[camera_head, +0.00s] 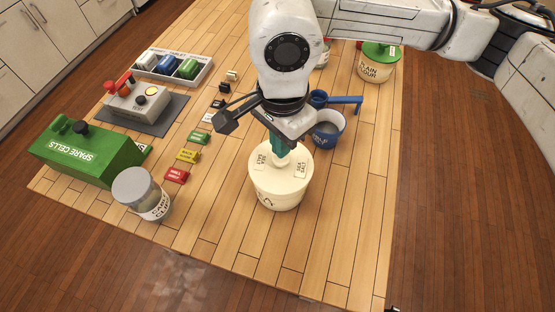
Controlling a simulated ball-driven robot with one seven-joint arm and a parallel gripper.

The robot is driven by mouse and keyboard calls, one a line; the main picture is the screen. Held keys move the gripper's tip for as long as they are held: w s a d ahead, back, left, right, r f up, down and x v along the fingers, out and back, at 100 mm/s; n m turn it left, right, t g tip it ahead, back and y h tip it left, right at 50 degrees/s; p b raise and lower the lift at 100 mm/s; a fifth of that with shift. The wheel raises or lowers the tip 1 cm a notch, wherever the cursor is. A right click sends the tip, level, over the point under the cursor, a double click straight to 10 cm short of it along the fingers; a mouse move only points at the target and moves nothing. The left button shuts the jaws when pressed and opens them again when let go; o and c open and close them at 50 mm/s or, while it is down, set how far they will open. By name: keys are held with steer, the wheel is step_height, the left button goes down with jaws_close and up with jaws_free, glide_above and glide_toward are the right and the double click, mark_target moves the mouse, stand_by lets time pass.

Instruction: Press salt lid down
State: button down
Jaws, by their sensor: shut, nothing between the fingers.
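The salt tub (275,203) is a cream, round container standing on the wooden table. Its cream lid (262,180) carries dark lettering that reads as sea salt. The lid lies over the top of the tub; I cannot tell if it is fully seated. My gripper (290,158) points down over the far part of the lid, and its fingers are shut with nothing between them. The teal fingertips are at or just above the lid; contact cannot be made out. My gripper hides part of the lid's far side.
A blue-and-white cup (328,131) stands close behind the tub at right, near a blue scoop (340,99). A grey-lidded jar (140,195), green spare cells box (75,153) and coloured tags (187,155) are left. Table in front is clear.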

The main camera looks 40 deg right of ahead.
steer(key=shift+f+b, duration=0.75)
steer(key=shift+b, duration=0.1)
stand_by(0.8)
steer(key=shift+s+f+b, duration=0.1)
steer(key=shift+f+b, duration=0.05)
steer(key=shift+b, duration=1.05)
stand_by(2.9)
steer(key=shift+b, duration=0.7)
stand_by(1.5)
